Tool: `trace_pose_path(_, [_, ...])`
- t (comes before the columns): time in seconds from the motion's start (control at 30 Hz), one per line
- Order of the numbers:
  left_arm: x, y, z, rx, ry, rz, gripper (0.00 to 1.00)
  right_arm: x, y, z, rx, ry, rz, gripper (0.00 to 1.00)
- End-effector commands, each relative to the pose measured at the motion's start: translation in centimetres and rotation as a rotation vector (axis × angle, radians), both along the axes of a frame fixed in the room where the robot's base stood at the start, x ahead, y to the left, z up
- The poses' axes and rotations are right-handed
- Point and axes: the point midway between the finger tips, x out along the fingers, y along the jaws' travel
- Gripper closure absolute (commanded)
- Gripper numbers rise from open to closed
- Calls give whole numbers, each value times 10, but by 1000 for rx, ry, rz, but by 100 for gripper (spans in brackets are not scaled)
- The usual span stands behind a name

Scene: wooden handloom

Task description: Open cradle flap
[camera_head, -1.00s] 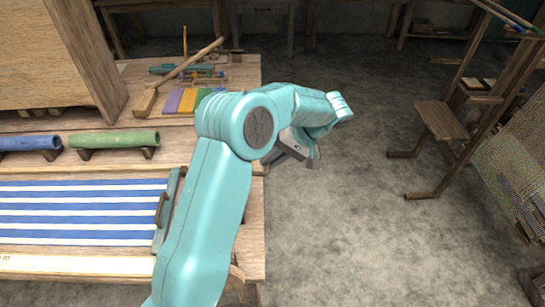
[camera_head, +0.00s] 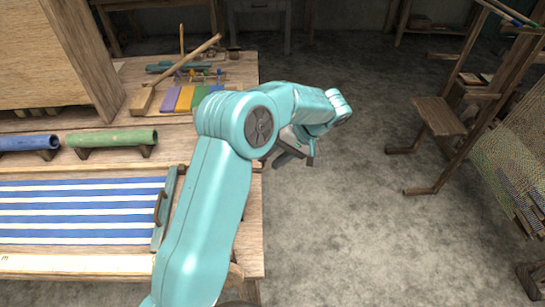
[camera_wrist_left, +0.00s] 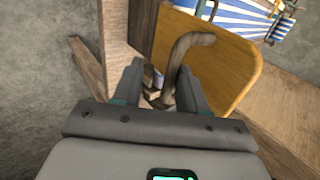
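In the left wrist view, an orange-brown wooden panel (camera_wrist_left: 228,68), which looks like the cradle flap, carries a curved brown handle (camera_wrist_left: 195,40). My left gripper (camera_wrist_left: 158,72) is open, its two dark fingers spread apart. The handle's lower end reaches down between the fingers, nearer the right one; I cannot tell whether they touch. In the head view my left gripper (camera_head: 294,150) hangs off the loom's right edge, partly hidden by my arm. The flap is not clearly seen there, with my arm in front. My right gripper is not in view.
The loom (camera_head: 85,172) at left bears blue-striped cloth (camera_head: 80,212), a green roller (camera_head: 112,138), a blue roller (camera_head: 28,143) and a wooden mallet (camera_head: 180,75). A wooden frame with a seat (camera_head: 440,116) stands at right. The floor (camera_head: 340,220) between is clear.

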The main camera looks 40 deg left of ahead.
Motion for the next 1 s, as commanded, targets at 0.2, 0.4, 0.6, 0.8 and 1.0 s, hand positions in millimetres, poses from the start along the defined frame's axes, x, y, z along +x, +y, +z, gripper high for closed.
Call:
trace_pose_path(0.2, [0,0,0,-1,1,1,60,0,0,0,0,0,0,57])
trace_pose_path(0.4, [0,0,0,-1,1,1,60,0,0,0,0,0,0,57])
trace_pose_path(0.6, [1,-1,2,0,0,1,60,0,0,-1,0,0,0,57])
trace_pose_path(0.8, [17,-15,25,1,-5,0,60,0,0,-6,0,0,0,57])
trace_pose_path(1.0, [42,-38,64,0,-4,0,60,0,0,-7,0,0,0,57])
